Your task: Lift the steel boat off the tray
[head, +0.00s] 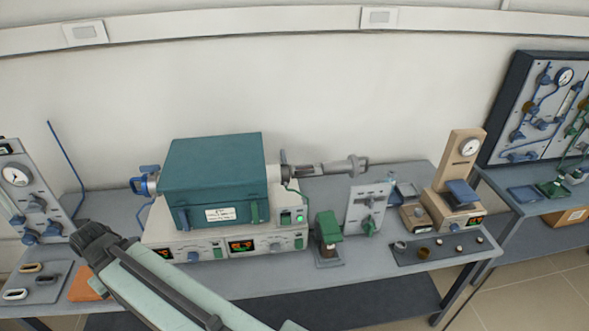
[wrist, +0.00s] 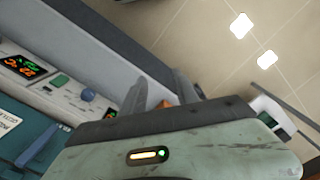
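A dark tray (head: 57,270) lies at the left end of the bench in the head view and bears small boats. A grey, steel-looking boat (head: 46,280) sits on it, with a brown-rimmed boat (head: 31,267) behind and a white boat (head: 14,294) in front. My gripper (head: 84,232) is up and to the right of the tray, apart from the boats. In the wrist view, the two grey fingers (wrist: 172,88) stand apart with nothing clearly between them. No boat can be made out in the wrist view.
An orange block (head: 88,284) lies just right of the tray, partly behind my arm. The teal furnace (head: 215,175) on its control box stands right of my gripper. A gauge panel (head: 22,195) stands behind the tray. Another dark tray (head: 455,250) lies at the right.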

